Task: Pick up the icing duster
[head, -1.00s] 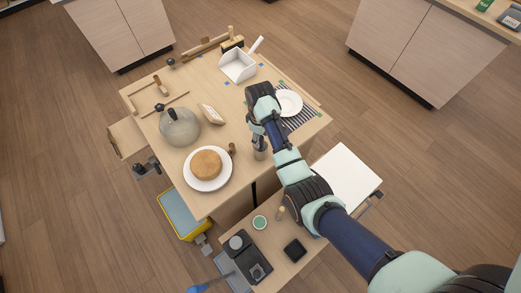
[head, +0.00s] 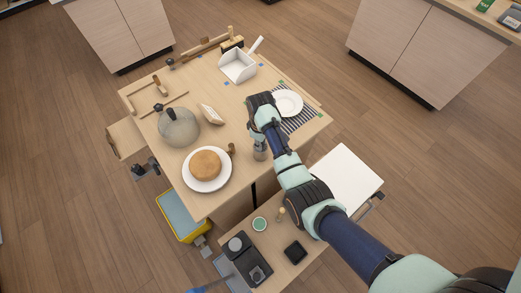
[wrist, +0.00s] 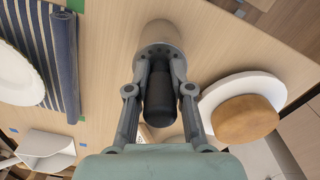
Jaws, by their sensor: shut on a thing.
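The icing duster (head: 260,153) is a small grey cylinder near the front edge of the wooden table, right of the cake plate. In the wrist view the duster (wrist: 160,42) shows a pale metallic body, a ring of small holes and a dark, rounded upper part between my fingers. My gripper (head: 260,142) is over it, pointing down. In the wrist view my gripper (wrist: 160,72) has its two fingertips closed on the duster, one on each side. I cannot tell whether its base touches the table.
A round cake (head: 206,164) sits on a white plate (head: 190,180) left of the duster. A glass dome (head: 178,130) stands behind it. An empty white plate (head: 289,103) lies on a striped cloth (head: 300,121) at right. A white scoop-like bin (head: 237,66) is at the back.

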